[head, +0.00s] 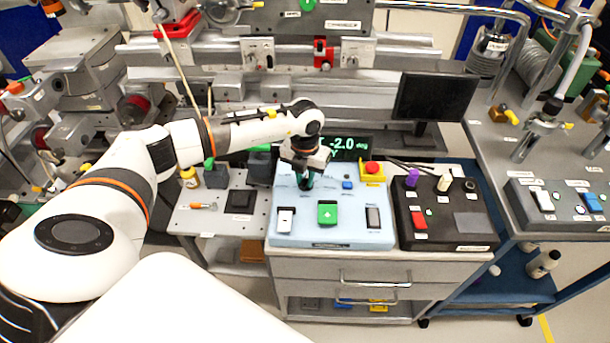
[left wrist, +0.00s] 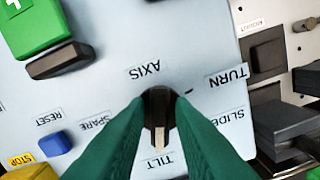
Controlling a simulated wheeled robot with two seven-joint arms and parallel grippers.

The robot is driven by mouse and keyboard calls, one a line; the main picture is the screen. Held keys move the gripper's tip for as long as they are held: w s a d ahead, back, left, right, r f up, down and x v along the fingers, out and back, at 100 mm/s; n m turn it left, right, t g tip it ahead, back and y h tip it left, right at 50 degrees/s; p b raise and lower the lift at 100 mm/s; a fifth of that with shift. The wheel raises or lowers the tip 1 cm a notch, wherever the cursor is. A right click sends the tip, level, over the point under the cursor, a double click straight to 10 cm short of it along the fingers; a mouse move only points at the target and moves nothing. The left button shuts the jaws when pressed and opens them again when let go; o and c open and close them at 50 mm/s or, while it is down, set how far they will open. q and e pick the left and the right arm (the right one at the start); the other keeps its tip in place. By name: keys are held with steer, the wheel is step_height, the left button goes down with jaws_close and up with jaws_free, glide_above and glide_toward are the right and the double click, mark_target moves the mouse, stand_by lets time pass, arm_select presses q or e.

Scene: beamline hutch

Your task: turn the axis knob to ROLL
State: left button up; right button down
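The axis knob (left wrist: 158,103) is a small dark knob with a pale pointer, on the pale blue control panel (head: 330,238). In the left wrist view the panel is upside down. The labels AXIS, TURN, SLIDE, TILT and SPARE stand around the knob; I see no ROLL label. The pointer aims at the TILT label (left wrist: 173,163). My left gripper (left wrist: 160,108) has its green fingers on either side of the knob, with no clear gap seen. In the head view the left gripper (head: 305,182) hides the knob. My right gripper is not in view.
On the panel are a green button (head: 327,212), a blue RESET button (head: 347,185) and a yellow-based red stop button (head: 372,170). A black control box (head: 445,242) stands at right. A green readout (head: 350,143) shows -2.0 deg behind; a dark monitor (head: 433,97) stands farther back.

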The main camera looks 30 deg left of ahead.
arm_select(q)
jaws_close()
steer(key=m+b, duration=0.3)
steer(key=m, duration=0.1)
steer(key=shift+a+f, duration=0.1)
steer(key=shift+a+m+b, duration=0.1)
steer(key=shift+m+b, duration=0.95)
steer(key=shift+m, duration=0.85)
steer(key=shift+o, duration=1.8)
jaws_free()
